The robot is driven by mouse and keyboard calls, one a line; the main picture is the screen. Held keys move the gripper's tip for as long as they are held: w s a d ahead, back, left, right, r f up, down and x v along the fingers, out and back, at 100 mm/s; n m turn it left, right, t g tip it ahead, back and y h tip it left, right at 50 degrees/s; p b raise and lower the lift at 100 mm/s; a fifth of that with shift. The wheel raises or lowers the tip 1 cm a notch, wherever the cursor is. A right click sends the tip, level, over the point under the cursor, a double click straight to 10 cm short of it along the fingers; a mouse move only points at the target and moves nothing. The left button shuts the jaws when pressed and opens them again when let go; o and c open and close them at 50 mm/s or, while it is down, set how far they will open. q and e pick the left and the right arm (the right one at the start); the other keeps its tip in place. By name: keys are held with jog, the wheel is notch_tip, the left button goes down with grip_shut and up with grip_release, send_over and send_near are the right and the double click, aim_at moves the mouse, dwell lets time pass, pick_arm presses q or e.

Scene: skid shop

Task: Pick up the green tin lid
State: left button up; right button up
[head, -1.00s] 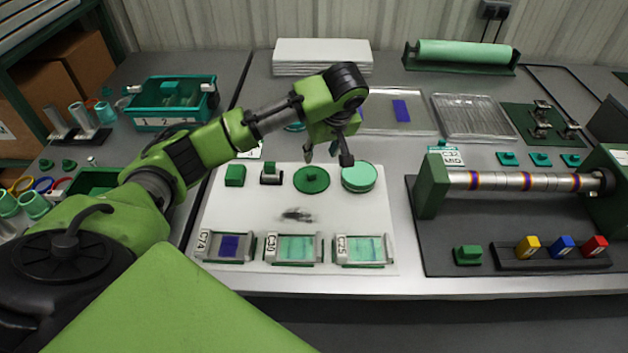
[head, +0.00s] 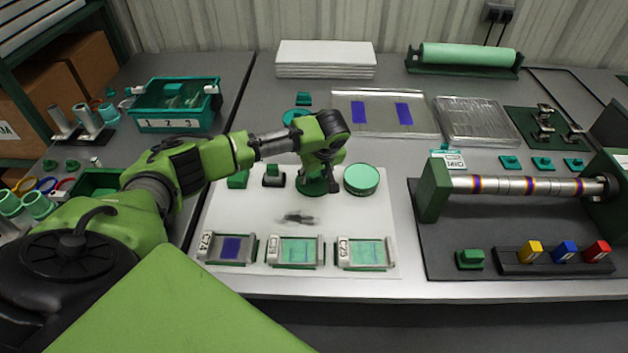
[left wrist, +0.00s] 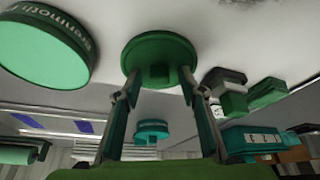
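The green tin lid (head: 306,188) is a dark green disc with a small knob on top, lying on the white mat (head: 230,210). In the left wrist view the lid (left wrist: 150,50) is straight ahead, with its knob between and just beyond my fingertips. My left gripper (head: 319,187) hangs over the lid and hides part of it. In the left wrist view its fingers (left wrist: 158,84) are apart, one on each side of the knob, with gaps showing. The round light green tin (head: 361,179) stands just right of the lid. My right gripper is not in view.
A green block (head: 238,180) and a grey-and-green stamp-like piece (head: 274,176) sit close left of the lid. Several framed plates (head: 296,252) line the mat's front. A roller stand (head: 433,191) is at the right. The mat's middle is mostly clear.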

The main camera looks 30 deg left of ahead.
pick_arm(q)
jog(key=c, duration=1)
